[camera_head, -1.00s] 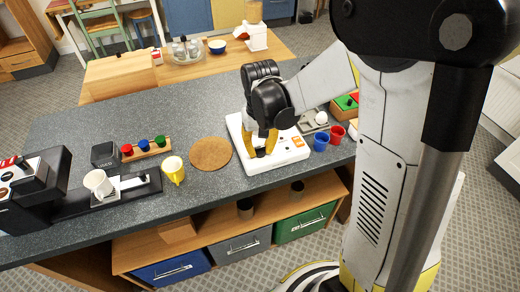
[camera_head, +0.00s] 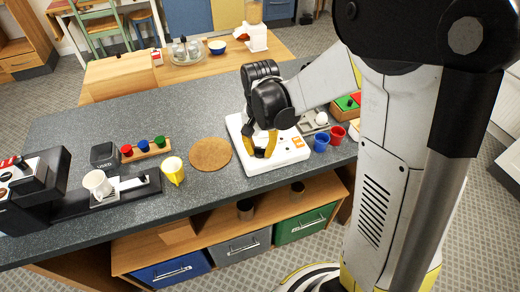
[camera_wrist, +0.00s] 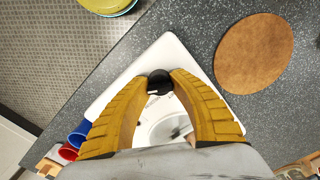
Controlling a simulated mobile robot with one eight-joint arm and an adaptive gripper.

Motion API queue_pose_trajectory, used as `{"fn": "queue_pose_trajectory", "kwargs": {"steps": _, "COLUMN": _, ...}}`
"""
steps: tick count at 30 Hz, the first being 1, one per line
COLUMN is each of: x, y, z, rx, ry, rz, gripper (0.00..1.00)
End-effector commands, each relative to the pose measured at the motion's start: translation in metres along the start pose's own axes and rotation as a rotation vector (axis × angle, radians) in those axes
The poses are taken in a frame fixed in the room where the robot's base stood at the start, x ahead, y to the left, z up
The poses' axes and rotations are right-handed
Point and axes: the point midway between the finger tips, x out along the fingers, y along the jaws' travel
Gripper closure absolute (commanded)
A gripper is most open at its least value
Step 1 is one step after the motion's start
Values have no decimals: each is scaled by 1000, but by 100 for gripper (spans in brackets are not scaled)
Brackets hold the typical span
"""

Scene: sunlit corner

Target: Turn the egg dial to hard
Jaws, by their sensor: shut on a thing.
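The egg dial (camera_wrist: 159,81) is a small dark round knob on a white appliance panel in the wrist view. The white appliance (camera_head: 290,154) lies on the grey counter and also shows in the wrist view (camera_wrist: 164,54). My gripper (camera_wrist: 160,79) has its yellow fingers on either side of the dial, shut on it. In the head view my gripper (camera_head: 265,151) points down over the appliance, and the arm and fingers hide the dial. A round grey-white recess shows between the fingers in the wrist view.
A round cork mat (camera_head: 210,154) lies left of the appliance. Blue (camera_head: 321,141) and red (camera_head: 337,134) cups stand close on its right. Bare counter lies behind the mat.

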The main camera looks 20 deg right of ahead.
Motion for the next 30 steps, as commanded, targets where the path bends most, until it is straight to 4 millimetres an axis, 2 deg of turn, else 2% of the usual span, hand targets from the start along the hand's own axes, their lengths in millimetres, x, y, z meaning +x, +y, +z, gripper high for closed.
{"fn": "queue_pose_trajectory", "kwargs": {"steps": 8, "x": 0, "y": 0, "z": 0, "rx": 1, "ry": -1, "rz": 0, "gripper": 100}}
{"fn": "queue_pose_trajectory", "kwargs": {"steps": 9, "x": 0, "y": 0, "z": 0, "rx": 0, "ry": -1, "rz": 0, "gripper": 68}}
{"fn": "queue_pose_trajectory", "kwargs": {"steps": 11, "x": 0, "y": 0, "z": 0, "rx": 0, "ry": -1, "rz": 0, "gripper": 50}}
{"fn": "queue_pose_trajectory", "kwargs": {"steps": 20, "x": 0, "y": 0, "z": 0, "rx": -1, "ry": 0, "rz": 0, "gripper": 48}}
{"fn": "queue_pose_trajectory", "kwargs": {"steps": 23, "x": -7, "y": 0, "z": 0, "rx": -1, "ry": 0, "rz": 0, "gripper": 48}}
{"fn": "queue_pose_trajectory", "kwargs": {"steps": 26, "x": -22, "y": 0, "z": 0, "rx": -1, "ry": 0, "rz": 0, "gripper": 48}}
{"fn": "queue_pose_trajectory", "kwargs": {"steps": 30, "x": -54, "y": 0, "z": 0, "rx": 0, "ry": 0, "rz": 0, "gripper": 48}}
